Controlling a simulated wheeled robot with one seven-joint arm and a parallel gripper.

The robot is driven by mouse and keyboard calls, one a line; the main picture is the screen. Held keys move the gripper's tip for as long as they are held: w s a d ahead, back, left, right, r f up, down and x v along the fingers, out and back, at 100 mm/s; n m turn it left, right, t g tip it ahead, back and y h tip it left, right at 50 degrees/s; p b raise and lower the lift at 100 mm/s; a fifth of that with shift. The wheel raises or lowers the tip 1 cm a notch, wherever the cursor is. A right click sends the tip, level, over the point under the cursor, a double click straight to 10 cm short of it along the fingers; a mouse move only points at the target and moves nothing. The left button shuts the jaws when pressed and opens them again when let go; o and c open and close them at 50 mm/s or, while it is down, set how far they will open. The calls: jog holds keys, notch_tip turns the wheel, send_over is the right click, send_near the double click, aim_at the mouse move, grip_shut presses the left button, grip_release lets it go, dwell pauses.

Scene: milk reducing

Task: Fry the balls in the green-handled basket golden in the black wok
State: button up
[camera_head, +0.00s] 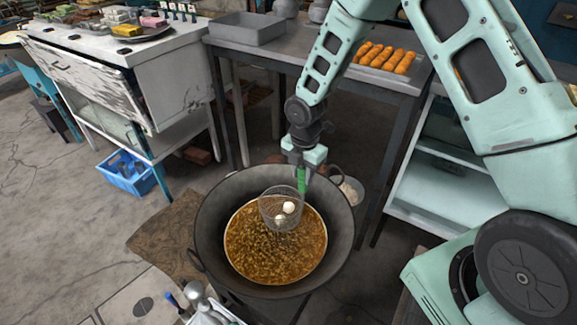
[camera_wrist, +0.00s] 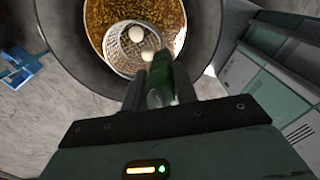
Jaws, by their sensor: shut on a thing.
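The black wok (camera_head: 210,215) stands in the middle of the head view, filled with bubbling brown oil (camera_head: 262,258). My gripper (camera_head: 302,168) is shut on the green handle (camera_head: 301,181) of a wire basket (camera_head: 270,208). The basket is over the far part of the oil; I cannot tell whether its bottom touches the oil. Pale white balls (camera_head: 288,207) lie in the basket; two show. In the wrist view the green handle (camera_wrist: 161,78) is between the fingers, with the basket (camera_wrist: 122,62) and a pale ball (camera_wrist: 136,34) beyond it.
A metal table (camera_head: 290,48) behind holds a grey tray (camera_head: 247,28) and several golden fried sticks (camera_head: 385,57). A worn white cabinet (camera_head: 120,75) stands left, a blue crate (camera_head: 127,173) on the floor by it. A container with utensils (camera_head: 208,310) is at the front.

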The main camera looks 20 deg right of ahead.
aim_at(300, 184)
jog(key=shift+w+a+f, duration=0.1)
jog(key=shift+w+a, duration=0.05)
jog(key=shift+w, duration=0.05)
jog(key=shift+f, duration=0.2)
notch_tip(300, 184, down, 4)
jog(key=b, duration=0.4)
jog(key=shift+f, duration=0.25)
notch_tip(300, 184, down, 17)
jog(key=b, duration=1.1)
jog(key=shift+f, duration=0.2)
dwell(4.7)
